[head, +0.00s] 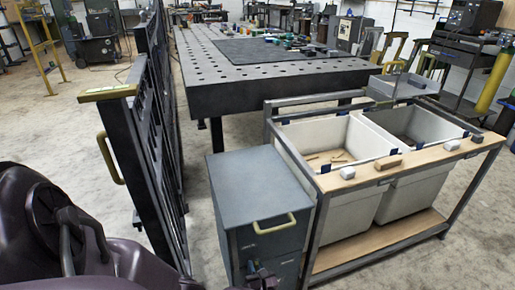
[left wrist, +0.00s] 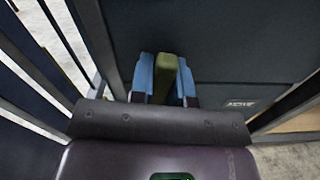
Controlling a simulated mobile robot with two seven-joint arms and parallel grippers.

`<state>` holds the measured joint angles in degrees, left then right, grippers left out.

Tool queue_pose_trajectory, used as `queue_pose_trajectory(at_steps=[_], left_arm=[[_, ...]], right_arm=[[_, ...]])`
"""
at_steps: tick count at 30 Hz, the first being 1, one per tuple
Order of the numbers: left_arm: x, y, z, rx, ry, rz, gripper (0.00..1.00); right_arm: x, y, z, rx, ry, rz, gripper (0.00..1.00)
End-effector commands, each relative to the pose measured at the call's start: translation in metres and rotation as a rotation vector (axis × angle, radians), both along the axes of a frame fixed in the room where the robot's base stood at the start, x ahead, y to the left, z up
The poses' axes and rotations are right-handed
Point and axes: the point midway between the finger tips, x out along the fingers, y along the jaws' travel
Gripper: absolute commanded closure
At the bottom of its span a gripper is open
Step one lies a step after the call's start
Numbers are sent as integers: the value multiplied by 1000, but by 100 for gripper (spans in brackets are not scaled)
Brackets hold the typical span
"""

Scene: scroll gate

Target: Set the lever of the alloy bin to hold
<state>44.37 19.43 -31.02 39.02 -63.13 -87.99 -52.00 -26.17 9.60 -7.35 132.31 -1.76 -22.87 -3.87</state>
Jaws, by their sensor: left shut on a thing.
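My left gripper (head: 262,276) is at the lower front of the grey cabinet (head: 240,165). In the left wrist view its two blue fingers (left wrist: 165,80) are shut on an upright olive bar (left wrist: 166,76), one on each side. The bar stands against a dark panel (left wrist: 235,45). A small light label (left wrist: 241,103), too small to read surely, is on the panel to the right of the bar. I cannot tell from these frames which container is the alloy bin, or the bar's set position. My right gripper is not in view.
A cart with two pale bins (head: 330,140) (head: 412,185) stands right of the cabinet. An olive handle (head: 275,223) is on the cabinet front. A dark gate (head: 150,130) stands left; a perforated table (head: 270,85) is behind.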

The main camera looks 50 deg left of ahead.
Motion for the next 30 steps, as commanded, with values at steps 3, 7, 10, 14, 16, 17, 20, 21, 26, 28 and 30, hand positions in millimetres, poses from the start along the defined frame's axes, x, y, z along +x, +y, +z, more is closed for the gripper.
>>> queue_pose_trajectory(at_steps=[3, 7, 10, 14, 16, 17, 20, 21, 26, 28, 30], left_arm=[[-5, 2, 0, -26, -61, 1, 100], [-8, 3, 0, -47, -111, 1, 100], [-10, 4, 0, -58, -137, 0, 100], [-11, 4, 0, -66, -158, 0, 100], [-11, 4, -1, -69, -163, 0, 100], [-11, 4, 0, -69, -165, 0, 100], [-12, 4, -1, -70, -168, 0, 100], [-12, 4, -1, -70, -168, 0, 100], [-12, 4, -1, -72, -168, 0, 100], [-12, 4, -1, -72, -168, 0, 80], [-12, 4, -1, -72, -168, 0, 69]], right_arm=[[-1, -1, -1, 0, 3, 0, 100], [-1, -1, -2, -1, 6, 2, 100], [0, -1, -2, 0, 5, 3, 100], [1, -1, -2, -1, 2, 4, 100], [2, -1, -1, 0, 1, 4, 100], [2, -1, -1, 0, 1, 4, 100], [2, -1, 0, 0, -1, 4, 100], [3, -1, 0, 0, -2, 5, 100], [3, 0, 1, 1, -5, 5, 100], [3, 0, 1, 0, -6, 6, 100], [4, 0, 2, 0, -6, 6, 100]])
